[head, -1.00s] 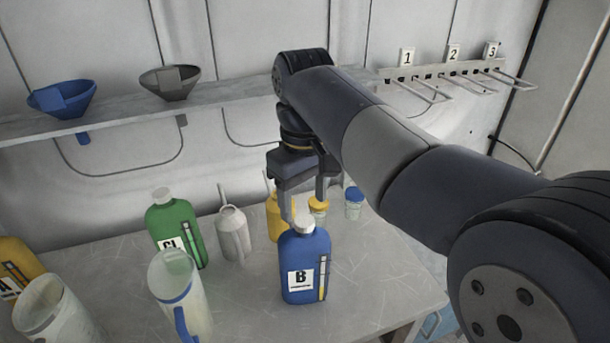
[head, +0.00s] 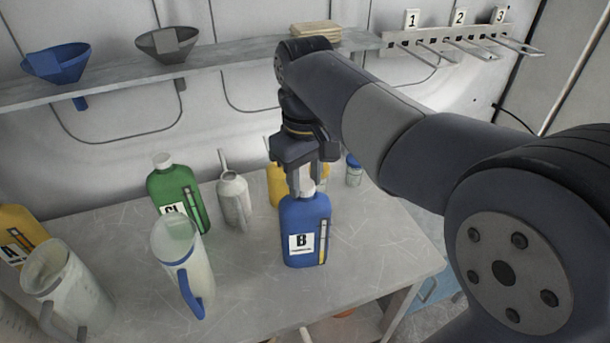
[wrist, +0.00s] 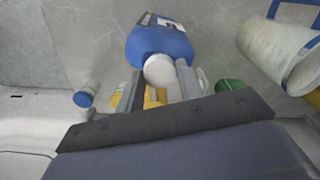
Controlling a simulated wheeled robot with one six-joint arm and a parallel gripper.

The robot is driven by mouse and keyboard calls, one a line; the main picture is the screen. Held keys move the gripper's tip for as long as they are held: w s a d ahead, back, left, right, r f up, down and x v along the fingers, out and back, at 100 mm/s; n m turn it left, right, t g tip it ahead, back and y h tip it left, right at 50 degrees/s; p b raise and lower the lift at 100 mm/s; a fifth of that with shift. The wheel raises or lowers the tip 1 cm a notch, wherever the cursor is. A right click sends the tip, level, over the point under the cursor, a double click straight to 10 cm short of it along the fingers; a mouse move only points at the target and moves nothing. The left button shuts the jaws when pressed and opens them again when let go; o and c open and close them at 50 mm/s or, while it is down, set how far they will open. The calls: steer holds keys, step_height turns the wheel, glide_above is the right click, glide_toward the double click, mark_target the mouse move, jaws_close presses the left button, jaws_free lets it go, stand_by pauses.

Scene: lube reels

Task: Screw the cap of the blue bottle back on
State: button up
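The blue bottle (head: 306,222), labelled B, stands upright near the right side of the table. It also shows in the wrist view (wrist: 160,42). Its white cap (wrist: 159,70) sits at the top of the neck; how tightly it is screwed on cannot be seen. My gripper (head: 307,184) points down over the bottle, with one finger on each side of the cap. In the wrist view the fingers (wrist: 160,78) appear to touch the cap's sides, shut on it. The head view partly hides the cap behind the near finger.
A yellow bottle (head: 276,186) and a blue-lidded jar (head: 354,172) stand close behind the gripper. A grey can (head: 234,198), green bottle (head: 176,197) and clear jug (head: 180,262) stand to the left. The shelf (head: 220,65) with funnels runs behind. The table's front right is clear.

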steer(key=c, duration=0.4)
steer(key=shift+r+m+p, duration=0.1)
steer(key=shift+m+p, duration=0.45)
steer(key=shift+m, duration=0.55)
steer(key=shift+m+p, duration=0.55)
steer(key=shift+m, duration=0.75)
steer(key=o, duration=1)
steer(key=shift+o, duration=0.6)
steer(key=shift+o, duration=1.2)
